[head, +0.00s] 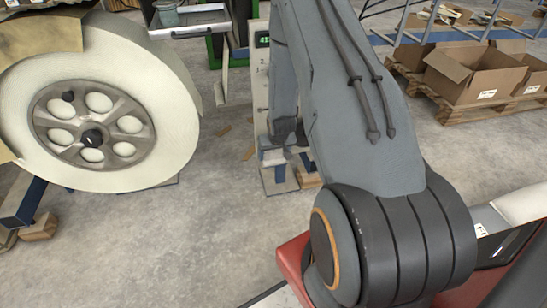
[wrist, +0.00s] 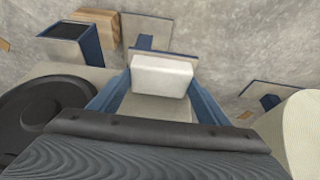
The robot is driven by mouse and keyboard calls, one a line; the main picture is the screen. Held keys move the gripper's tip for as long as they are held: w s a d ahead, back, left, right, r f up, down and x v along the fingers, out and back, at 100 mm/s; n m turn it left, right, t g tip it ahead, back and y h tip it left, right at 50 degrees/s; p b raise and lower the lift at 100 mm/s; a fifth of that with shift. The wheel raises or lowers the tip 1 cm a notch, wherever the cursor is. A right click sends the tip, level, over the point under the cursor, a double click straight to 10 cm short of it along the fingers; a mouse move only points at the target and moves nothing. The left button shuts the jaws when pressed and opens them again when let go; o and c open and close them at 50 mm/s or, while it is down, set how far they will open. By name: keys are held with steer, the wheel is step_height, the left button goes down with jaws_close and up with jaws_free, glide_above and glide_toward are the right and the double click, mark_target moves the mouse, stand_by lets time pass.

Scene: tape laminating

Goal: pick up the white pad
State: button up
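The white pad (wrist: 163,77) shows in the wrist view as a pale block with rounded edges. It lies between two slanted blue side pieces, above a pale surface. A broad dark ridged part fills the bottom of the wrist view; I cannot tell if it belongs to my gripper. No fingertips can be made out there. In the head view my arm reaches down behind its own grey link, and my gripper (head: 287,131) is a small dark shape beside a pale column, partly hidden. I cannot tell whether it touches the pad.
A large cream roll (head: 165,95) with a grey hub stands at the left. The pale column (head: 261,85) stands on blue and wooden feet. Open cardboard boxes (head: 470,74) sit on a pallet at the right. The grey floor between is mostly clear.

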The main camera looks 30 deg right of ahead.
mark_target(274, 156)
steer(key=shift+r, duration=0.15)
steer(key=shift+s+r, duration=0.15)
steer(key=shift+r, duration=0.05)
step_height(274, 156, up, 6)
steer(key=shift+r+p, duration=0.15)
steer(key=shift+p, duration=1)
steer(key=s+a+p, duration=0.1)
steer(key=s+a, duration=0.1)
steer(key=s, duration=0.7)
steer(key=s+a+p, duration=0.1)
steer(key=s+a, duration=0.2)
steer(key=s, duration=0.7)
steer(key=shift+a, duration=0.3)
steer(key=o, duration=0.5)
steer(key=c, duration=0.4)
